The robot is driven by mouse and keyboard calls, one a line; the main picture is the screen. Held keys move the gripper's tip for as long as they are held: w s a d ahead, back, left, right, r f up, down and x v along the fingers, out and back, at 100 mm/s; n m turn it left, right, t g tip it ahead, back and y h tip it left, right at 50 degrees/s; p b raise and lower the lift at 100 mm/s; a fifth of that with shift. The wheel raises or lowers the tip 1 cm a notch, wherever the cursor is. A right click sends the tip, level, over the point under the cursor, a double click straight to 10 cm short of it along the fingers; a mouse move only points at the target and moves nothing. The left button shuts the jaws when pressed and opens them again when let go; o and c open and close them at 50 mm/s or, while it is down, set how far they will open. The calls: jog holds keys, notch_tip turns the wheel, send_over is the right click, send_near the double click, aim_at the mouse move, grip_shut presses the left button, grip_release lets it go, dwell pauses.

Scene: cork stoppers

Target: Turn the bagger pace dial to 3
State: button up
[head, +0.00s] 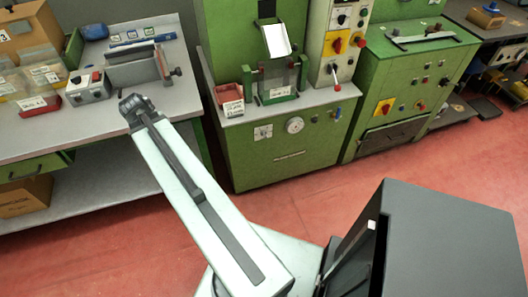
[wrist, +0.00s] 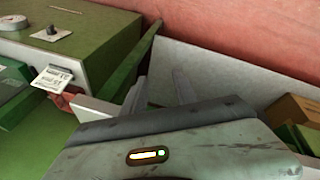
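I cannot read any lettering that marks the bagger pace dial. On the middle green machine's front, the head view shows a pale plate with small controls (head: 263,132) and a round white dial face (head: 295,125). In the wrist view a black knob (wrist: 52,31) stands on a pale plate on a green machine; its setting is too small to read. The end of my arm, with my gripper (head: 133,104), is above the left bench's right end, apart from these controls. In the wrist view my gripper's fingers (wrist: 160,91) stand apart with nothing between them.
A red bin (head: 229,96) with a white label sits on the machine's ledge. A control panel (head: 340,45) with knobs and a red-tipped lever stands above. The left bench (head: 110,112) holds a vise, a grey switch box and bins. Red floor (head: 300,190) is clear before the machines.

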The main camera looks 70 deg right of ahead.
jog(key=s+d+f+m+g+h+b, duration=0.1)
jog(key=s+d+f+b, duration=0.4)
jog(key=d, duration=0.3)
jog(key=s+d+f+m+h+b, duration=0.1)
jog(key=s+d+f+b, duration=0.2)
jog(key=s+d+f, duration=0.4)
jog(key=m+g+h+b, duration=0.2)
jog(key=b, duration=0.4)
send_near(263, 135)
jog(key=x, duration=0.2)
jog(key=b+x, duration=0.6)
jog(key=x, duration=0.2)
jog(key=shift+d+f, duration=0.15)
jog(key=shift+f, duration=0.05)
jog(key=shift+r, duration=0.15)
